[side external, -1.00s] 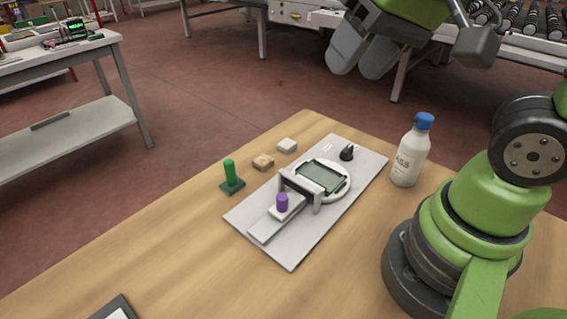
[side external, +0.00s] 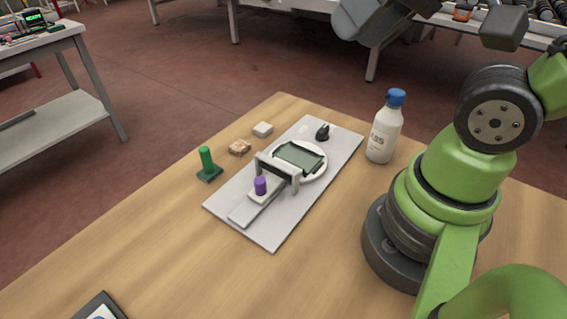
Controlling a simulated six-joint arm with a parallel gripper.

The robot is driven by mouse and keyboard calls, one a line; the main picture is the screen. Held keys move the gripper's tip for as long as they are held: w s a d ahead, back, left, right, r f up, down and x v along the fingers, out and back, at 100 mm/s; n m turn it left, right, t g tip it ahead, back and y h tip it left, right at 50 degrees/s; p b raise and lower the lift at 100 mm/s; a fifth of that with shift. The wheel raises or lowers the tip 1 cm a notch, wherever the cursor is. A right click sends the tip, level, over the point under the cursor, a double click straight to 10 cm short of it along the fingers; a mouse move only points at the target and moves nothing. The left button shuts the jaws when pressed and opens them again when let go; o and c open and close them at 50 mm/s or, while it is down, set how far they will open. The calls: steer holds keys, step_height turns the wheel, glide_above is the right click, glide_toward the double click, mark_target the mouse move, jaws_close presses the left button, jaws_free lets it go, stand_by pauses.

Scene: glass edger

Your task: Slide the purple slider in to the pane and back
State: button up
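The purple slider (side external: 260,185) is an upright purple knob on a white block. It sits on a pale rail (side external: 245,212) at the near left part of a grey base plate (side external: 272,232). A light grey bridge (side external: 279,167) stands over the rail just beyond the knob. The dark green glass pane (side external: 300,155) lies on a round white turntable (side external: 318,172) on the far side of the bridge. My gripper (side external: 372,38) is high at the top edge, far above and beyond the plate. It touches nothing, and its fingertips are cut off or unclear.
A white bottle with a blue cap (side external: 384,128) stands right of the plate, near my arm. A black knob (side external: 322,131) is at the plate's far end. The front table is mostly clear.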

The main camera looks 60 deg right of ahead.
steer(key=w+f+g, duration=0.3)
steer(key=w, duration=0.3)
steer(key=g+h, duration=0.2)
steer(key=g, duration=0.2)
glide_toward(260, 180)
step_height(260, 180, down, 10)
steer(key=shift+f, duration=0.25)
